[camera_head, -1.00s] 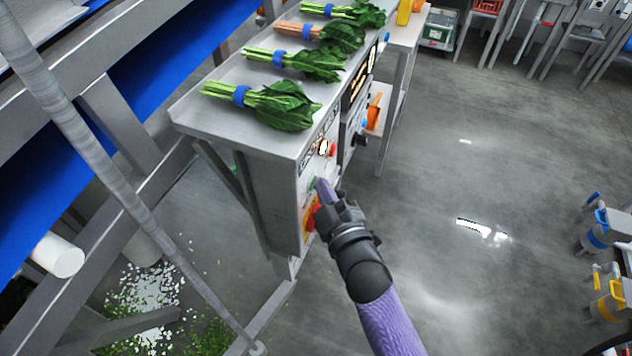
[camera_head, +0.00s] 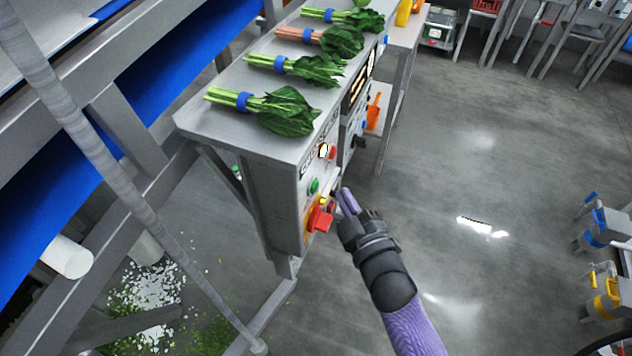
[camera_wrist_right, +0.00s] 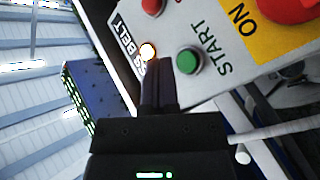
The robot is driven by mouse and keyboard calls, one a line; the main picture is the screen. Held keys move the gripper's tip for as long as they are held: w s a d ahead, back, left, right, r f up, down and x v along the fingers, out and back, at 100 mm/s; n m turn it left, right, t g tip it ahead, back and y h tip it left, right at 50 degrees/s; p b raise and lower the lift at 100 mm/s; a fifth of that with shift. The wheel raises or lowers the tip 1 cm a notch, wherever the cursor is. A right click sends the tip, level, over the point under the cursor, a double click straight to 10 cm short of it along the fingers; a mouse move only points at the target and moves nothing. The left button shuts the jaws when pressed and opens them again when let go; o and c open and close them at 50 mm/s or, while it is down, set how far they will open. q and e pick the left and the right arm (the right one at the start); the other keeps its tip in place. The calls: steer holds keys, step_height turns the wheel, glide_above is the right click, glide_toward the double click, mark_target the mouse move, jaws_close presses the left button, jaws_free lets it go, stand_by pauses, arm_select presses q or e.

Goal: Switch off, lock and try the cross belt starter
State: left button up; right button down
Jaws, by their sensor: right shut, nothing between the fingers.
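The cross belt starter panel (camera_head: 310,170) is on the end of a steel bench. It has a green button (camera_head: 314,186), a red button (camera_head: 331,152), a lit lamp (camera_head: 323,150) and a red rotary handle (camera_head: 319,218) on a yellow plate. In the right wrist view the green START button (camera_wrist_right: 189,60), lit lamp (camera_wrist_right: 148,50) and the yellow plate's ON mark (camera_wrist_right: 243,20) show; the red handle (camera_wrist_right: 290,7) is cut off by the edge. My right gripper (camera_head: 347,200) is shut and empty, just off the panel. I see no padlock. My left gripper is out of view.
Bunches of greens with blue bands (camera_head: 280,110) lie on the bench top (camera_head: 205,122). A second control box (camera_head: 354,130) with an orange item (camera_head: 373,112) stands beyond. Steel framing fills the left.

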steer(key=d, duration=0.1)
steer(key=s+d, duration=0.1)
steer(key=shift+d+p, duration=0.3)
steer(key=shift+w, duration=0.1)
stand_by(0.4)
steer(key=s+d+f+m+g+h, duration=0.35)
steer(key=s+f, duration=0.25)
steer(key=f, duration=0.5)
steer(key=s+d+f+m+g+h, duration=0.2)
steer(key=s+d+f+m+g, duration=0.3)
steer(key=f, duration=0.6)
steer(key=s+d+f+m+g+h, duration=0.1)
steer(key=s+f+g, duration=0.3)
steer(key=s, duration=0.9)
steer(key=s+d+f+m+g+h, duration=0.2)
steer(key=s+f, duration=0.4)
steer(key=s, duration=0.8)
steer(key=shift+s+d+f+m+g, duration=0.2)
steer(key=shift+d+m+g, duration=0.25)
steer(key=shift+d+g, duration=0.5)
